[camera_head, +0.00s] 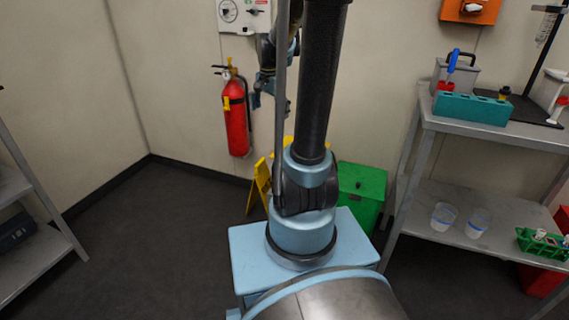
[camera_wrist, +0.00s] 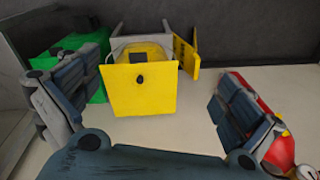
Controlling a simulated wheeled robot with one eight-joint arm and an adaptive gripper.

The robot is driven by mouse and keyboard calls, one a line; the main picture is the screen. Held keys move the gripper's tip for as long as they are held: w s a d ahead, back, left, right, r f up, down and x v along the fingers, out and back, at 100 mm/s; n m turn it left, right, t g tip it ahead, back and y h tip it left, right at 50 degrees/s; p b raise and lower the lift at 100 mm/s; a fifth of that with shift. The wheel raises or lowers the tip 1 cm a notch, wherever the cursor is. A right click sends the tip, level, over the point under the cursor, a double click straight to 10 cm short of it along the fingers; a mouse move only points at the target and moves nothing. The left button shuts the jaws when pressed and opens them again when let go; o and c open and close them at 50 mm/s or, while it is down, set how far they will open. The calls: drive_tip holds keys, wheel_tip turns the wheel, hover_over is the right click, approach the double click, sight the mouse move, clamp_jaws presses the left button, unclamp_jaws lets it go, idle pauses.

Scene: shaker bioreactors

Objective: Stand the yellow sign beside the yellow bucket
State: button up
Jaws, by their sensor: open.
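The yellow sign (camera_head: 257,188) stands on the floor near the back wall, left of my arm in the head view. In the wrist view, the yellow sign (camera_wrist: 185,56) shows at the top, with dark marks on its face. The yellow bucket (camera_wrist: 140,96) fills the middle of the wrist view, close beside the sign; my arm mostly hides it in the head view. My gripper (camera_wrist: 160,84) is open and empty, its fingers spread on either side of the bucket in that picture. In the head view it hangs above them, near the wall.
A green bin (camera_head: 361,190) stands right of my arm and shows left in the wrist view (camera_wrist: 98,88). A red fire extinguisher (camera_head: 236,118) hangs on the wall near my gripper. A loaded metal shelf (camera_head: 470,185) stands right.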

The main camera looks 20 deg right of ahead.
drive_tip(key=s+f+n, duration=0.3)
drive_tip(key=s+n, duration=0.2)
drive_tip(key=s, duration=0.7)
drive_tip(key=s+f+n, duration=0.3)
drive_tip(key=s+n, duration=0.2)
drive_tip(key=s, duration=0.8)
drive_tip(key=shift+a+f+t, duration=0.15)
drive_tip(key=shift+f+t, duration=0.05)
drive_tip(key=shift+t, duration=0.2)
